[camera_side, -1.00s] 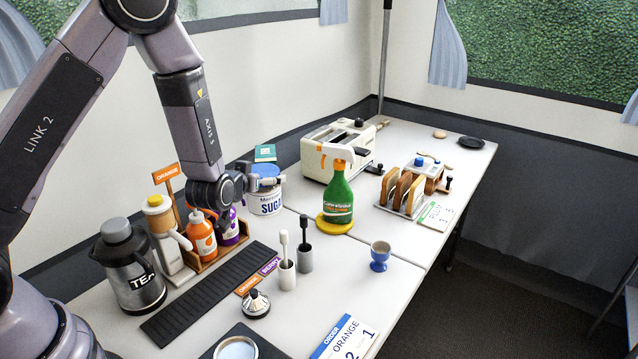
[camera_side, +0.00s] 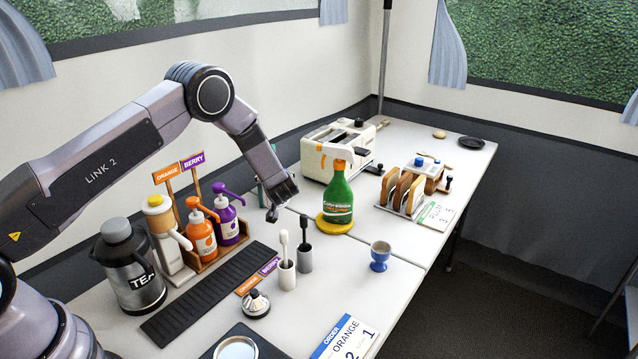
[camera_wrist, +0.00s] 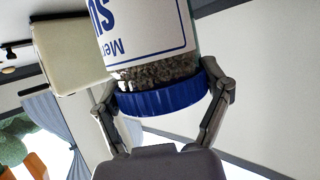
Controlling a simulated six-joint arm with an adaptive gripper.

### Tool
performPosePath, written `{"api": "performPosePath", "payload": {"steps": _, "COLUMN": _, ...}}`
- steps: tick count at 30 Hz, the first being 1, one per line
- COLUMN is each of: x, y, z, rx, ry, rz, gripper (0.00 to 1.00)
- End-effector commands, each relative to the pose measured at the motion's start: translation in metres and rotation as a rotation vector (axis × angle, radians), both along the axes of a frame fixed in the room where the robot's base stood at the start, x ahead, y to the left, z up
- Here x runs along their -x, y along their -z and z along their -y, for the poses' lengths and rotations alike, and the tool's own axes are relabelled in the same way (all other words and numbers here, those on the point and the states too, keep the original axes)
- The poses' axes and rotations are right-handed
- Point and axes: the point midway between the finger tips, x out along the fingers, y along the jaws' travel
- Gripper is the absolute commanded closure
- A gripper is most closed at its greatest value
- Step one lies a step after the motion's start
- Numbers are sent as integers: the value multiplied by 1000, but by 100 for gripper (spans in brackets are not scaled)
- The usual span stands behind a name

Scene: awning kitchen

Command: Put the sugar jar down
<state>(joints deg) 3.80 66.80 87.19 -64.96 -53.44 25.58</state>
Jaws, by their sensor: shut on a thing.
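The sugar jar (camera_wrist: 150,50) shows in the wrist view, with a white label, blue lettering, dark grains and a blue lid (camera_wrist: 165,98). My gripper (camera_wrist: 165,95) is shut on it, one finger on each side of the lid. In the side view my gripper (camera_side: 275,207) is over the back of the table, left of the green bottle (camera_side: 338,196). The jar cannot be made out there; the end of my arm seems to hide it. I cannot tell whether its base touches the table.
A cream toaster (camera_side: 337,150) stands behind the green bottle. The pump bottles (camera_side: 228,225) in a wooden rack are left of my gripper. Two small holders with brushes (camera_side: 287,272) stand in front. A teal item (camera_side: 262,196) is partly hidden by my arm.

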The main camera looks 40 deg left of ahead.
Motion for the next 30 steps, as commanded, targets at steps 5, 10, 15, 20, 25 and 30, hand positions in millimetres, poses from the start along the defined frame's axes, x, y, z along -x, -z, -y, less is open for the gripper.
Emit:
{"api": "performPosePath", "payload": {"steps": 5, "x": -1, "y": 15, "z": 0, "rx": -1, "ry": 0, "rz": 4, "gripper": 63}}
{"api": "performPosePath", "payload": {"steps": 10, "x": 0, "y": 36, "z": 0, "rx": -2, "ry": 1, "rz": 2, "gripper": 63}}
{"api": "performPosePath", "payload": {"steps": 15, "x": -1, "y": 50, "z": 0, "rx": -1, "ry": 1, "rz": 5, "gripper": 63}}
{"api": "performPosePath", "payload": {"steps": 20, "x": -1, "y": 50, "z": 0, "rx": -1, "ry": 1, "rz": 5, "gripper": 63}}
{"api": "performPosePath", "payload": {"steps": 25, "x": 0, "y": 53, "z": 0, "rx": 1, "ry": 1, "rz": 3, "gripper": 19}}
{"api": "performPosePath", "payload": {"steps": 30, "x": 0, "y": 53, "z": 0, "rx": 1, "ry": 1, "rz": 3, "gripper": 0}}
